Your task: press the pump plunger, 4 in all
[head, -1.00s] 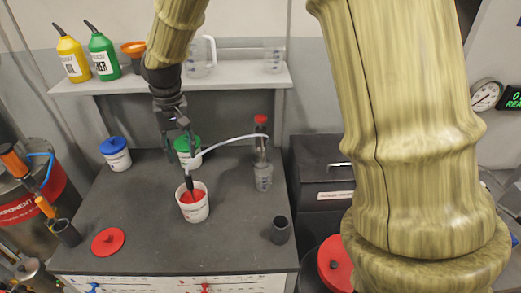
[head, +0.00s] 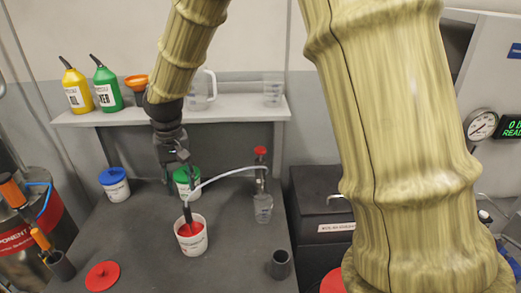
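A white pail (head: 191,244) with a red top or red contents stands on the dark bench, left of centre. A dark upright rod (head: 188,216) rises from it, and a thin white hose (head: 222,176) arcs from the rod's upper end to an upright stem with a red knob (head: 260,151). I cannot tell which of these parts is the pump plunger. A clear cup (head: 263,208) stands below the red knob. My gripper (head: 178,180) points down just above the rod. The small view does not show whether it touches the rod or how far its fingers are apart.
A blue-lidded tub (head: 114,183) and a green-lidded tub (head: 184,180) stand behind. A red lid (head: 102,276) and a dark cylinder (head: 279,265) are in front. The shelf (head: 215,112) above holds yellow and green bottles and clear jugs. A dark box (head: 322,210) is right.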

